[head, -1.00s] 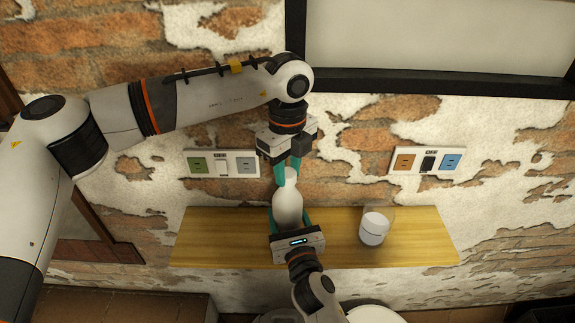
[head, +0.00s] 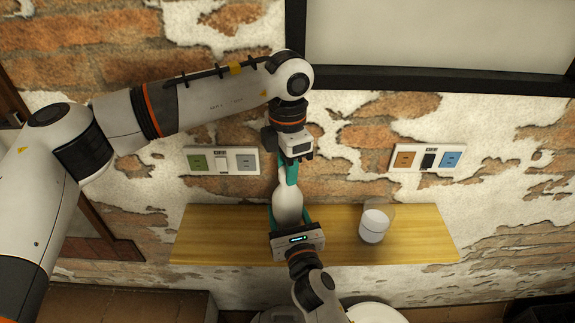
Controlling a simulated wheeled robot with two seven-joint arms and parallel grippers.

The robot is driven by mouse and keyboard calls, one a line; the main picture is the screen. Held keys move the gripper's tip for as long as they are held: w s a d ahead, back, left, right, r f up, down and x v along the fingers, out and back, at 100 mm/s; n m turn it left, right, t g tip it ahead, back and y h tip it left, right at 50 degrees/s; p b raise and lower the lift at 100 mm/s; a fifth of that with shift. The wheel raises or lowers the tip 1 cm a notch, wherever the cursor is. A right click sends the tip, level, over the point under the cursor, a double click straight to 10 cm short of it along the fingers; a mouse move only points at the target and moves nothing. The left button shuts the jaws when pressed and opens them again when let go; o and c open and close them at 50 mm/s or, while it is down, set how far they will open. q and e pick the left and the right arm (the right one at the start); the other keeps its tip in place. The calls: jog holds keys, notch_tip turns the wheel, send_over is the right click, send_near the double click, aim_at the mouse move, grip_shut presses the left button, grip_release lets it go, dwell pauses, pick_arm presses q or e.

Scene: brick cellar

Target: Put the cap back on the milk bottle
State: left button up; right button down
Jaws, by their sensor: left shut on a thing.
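The white milk bottle (head: 287,206) stands upright on the wooden shelf. My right gripper (head: 290,220), reaching in from the front, is shut on it, with teal fingers at both sides of its body. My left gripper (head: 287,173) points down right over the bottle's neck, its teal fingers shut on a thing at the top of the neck. That thing is most likely the cap, but the fingers hide it. I cannot tell whether it sits straight on the neck.
A glass with white liquid (head: 373,226) stands on the shelf (head: 425,235) to the right of the bottle. Socket panels (head: 222,160) (head: 428,158) are on the brick wall behind. The shelf is clear left of the bottle and right of the glass.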

pick_arm(q)
jog(key=m, duration=1.3)
jog(key=shift+m, duration=0.3)
pick_arm(e)
jog(key=shift+f, duration=0.1)
pick_arm(q)
jog(key=o, duration=1)
notch_tip(320, 180, up, 12)
jog(key=shift+r, duration=0.1)
pick_arm(e)
jog(key=shift+c, duration=1.6)
grip_release()
